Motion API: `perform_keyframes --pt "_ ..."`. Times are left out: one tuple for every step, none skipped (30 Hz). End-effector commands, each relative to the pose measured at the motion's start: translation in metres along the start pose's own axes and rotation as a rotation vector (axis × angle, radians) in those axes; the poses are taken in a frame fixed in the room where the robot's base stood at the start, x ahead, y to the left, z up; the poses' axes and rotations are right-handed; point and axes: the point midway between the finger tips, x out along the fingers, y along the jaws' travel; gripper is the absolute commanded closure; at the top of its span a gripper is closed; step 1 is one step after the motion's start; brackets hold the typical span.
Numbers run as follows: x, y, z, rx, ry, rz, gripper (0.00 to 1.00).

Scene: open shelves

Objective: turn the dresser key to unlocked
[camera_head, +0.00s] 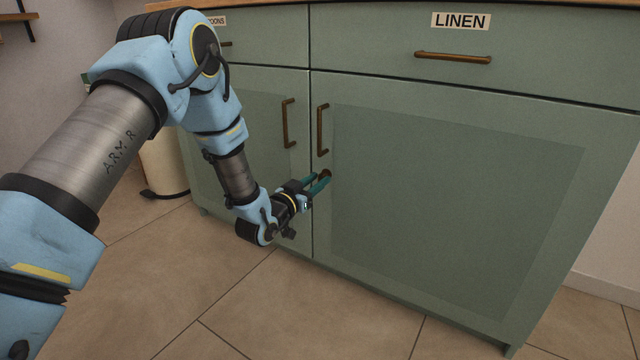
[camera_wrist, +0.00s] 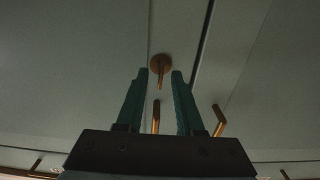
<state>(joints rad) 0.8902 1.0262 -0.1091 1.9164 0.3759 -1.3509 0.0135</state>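The green dresser (camera_head: 455,190) has two lower doors. The copper-coloured key, with its round plate, is on the right door below that door's handle. It shows clearly in the wrist view, plate and stem together (camera_wrist: 160,67), and is mostly hidden by my fingers in the head view. My gripper (camera_head: 324,182) is at the right door, close to the seam. In the wrist view my gripper (camera_wrist: 159,78) is open, with one teal finger on each side of the key stem. A gap shows on both sides, and I see no contact.
The right door handle (camera_head: 322,130) and left door handle (camera_head: 288,123) are vertical bars just above my gripper. A drawer labelled LINEN with a horizontal handle (camera_head: 453,58) is higher up. A cream bin (camera_head: 164,165) stands left of the dresser. The tiled floor in front is clear.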

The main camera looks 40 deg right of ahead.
Motion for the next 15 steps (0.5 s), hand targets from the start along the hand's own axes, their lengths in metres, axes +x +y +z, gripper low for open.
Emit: perform_keyframes --pt "0.006 0.000 0.002 0.001 0.000 0.000 0.64" --pt "0.009 0.000 0.002 0.001 0.001 0.000 0.64" --pt "0.012 0.000 0.001 0.001 0.001 0.000 0.64" --pt "0.014 0.000 0.001 0.001 0.000 0.000 0.64" --pt "0.015 0.000 0.001 0.000 -0.001 0.000 0.64" --pt "0.017 0.000 0.001 0.000 -0.001 0.000 0.64" --pt "0.018 0.000 0.001 0.000 -0.001 0.000 0.64" --pt "0.018 0.000 0.001 0.000 -0.001 0.000 0.64" --pt "0.018 0.000 0.000 0.000 -0.001 0.000 0.64" --pt "0.018 0.000 0.000 0.000 -0.001 0.000 0.64" --pt "0.018 0.000 0.000 0.000 -0.001 0.000 0.64" --pt "0.018 0.000 0.000 0.000 -0.002 0.000 0.64" --pt "0.018 0.000 0.000 0.000 -0.002 0.000 0.64" --pt "0.018 0.000 0.000 0.000 -0.002 0.000 0.64" --pt "0.018 0.000 0.000 0.000 -0.002 0.000 0.65"
